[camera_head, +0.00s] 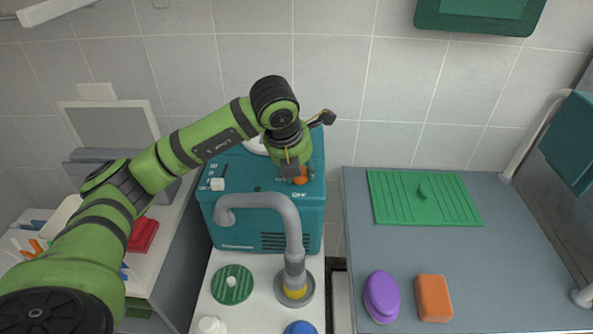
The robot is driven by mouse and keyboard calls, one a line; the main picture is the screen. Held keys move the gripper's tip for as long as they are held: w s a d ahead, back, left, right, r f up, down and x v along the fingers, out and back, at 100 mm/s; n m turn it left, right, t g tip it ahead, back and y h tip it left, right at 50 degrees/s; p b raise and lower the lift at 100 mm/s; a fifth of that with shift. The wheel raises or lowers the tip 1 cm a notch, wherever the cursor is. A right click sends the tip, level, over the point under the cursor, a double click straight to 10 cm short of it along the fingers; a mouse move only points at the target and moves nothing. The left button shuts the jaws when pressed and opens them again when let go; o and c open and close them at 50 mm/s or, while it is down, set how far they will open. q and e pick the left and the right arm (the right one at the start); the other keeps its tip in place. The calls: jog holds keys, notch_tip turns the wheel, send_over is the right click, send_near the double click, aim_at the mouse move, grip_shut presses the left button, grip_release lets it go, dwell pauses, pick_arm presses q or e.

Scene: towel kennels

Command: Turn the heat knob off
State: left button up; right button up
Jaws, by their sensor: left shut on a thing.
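The heat knob (301,178) is orange and sits on the upper right of a teal machine (238,212). White "OFF" lettering shows just below the knob. My left arm reaches in from the left, and my left gripper (298,172) is over the knob, shut on it. The gripper hides much of the knob, so I cannot tell which way it points. My right gripper is not in view.
A green round disc (232,284) lies on the white counter. On the right, a grey table (500,270) holds a green ribbed mat (420,208), a purple object (381,296) and an orange block (433,298).

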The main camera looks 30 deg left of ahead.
pick_arm(q)
jog(key=shift+w+d+r, duration=0.1)
jog(key=shift+w+r, duration=0.05)
jog(key=shift+r, duration=0.05)
dwell(0.4)
jog(key=o, duration=0.9)
jog(key=shift+o, duration=1)
jog(key=shift+w+f, duration=0.1)
jog(key=v, duration=1.2)
jog(key=shift+d, duration=0.25)
